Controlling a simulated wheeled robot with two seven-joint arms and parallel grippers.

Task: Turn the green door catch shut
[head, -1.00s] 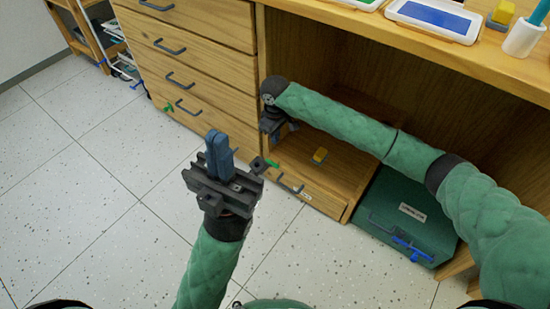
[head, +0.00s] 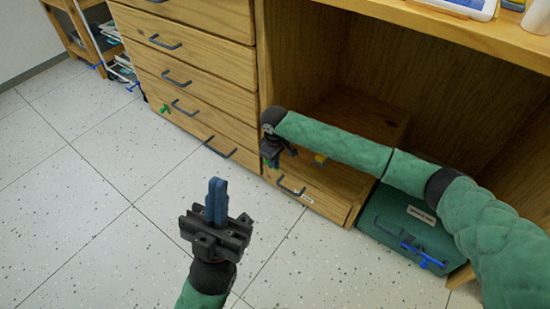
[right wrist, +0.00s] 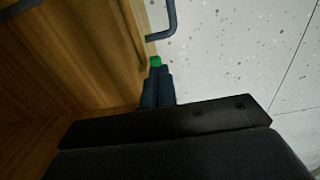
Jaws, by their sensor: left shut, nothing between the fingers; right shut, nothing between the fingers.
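The green catch (right wrist: 155,61) shows in the right wrist view as a small bright green piece at the edge of the wooden front, just beyond my right fingertips. Whether they touch it I cannot tell. In the head view my right gripper (head: 274,152) is at the left edge of the low compartment and hides most of that catch. The right gripper's dark blue fingers (right wrist: 158,88) are shut and empty. My left gripper (head: 217,184) is shut and empty, pointing up over the floor in front of the drawers.
Another green catch (head: 164,108) is on the drawer unit's left edge. A green box front (head: 402,218) with a blue catch (head: 422,256) stands at the right. A yellow block (head: 320,158) is partly hidden behind my right arm. The speckled floor (head: 80,210) is clear.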

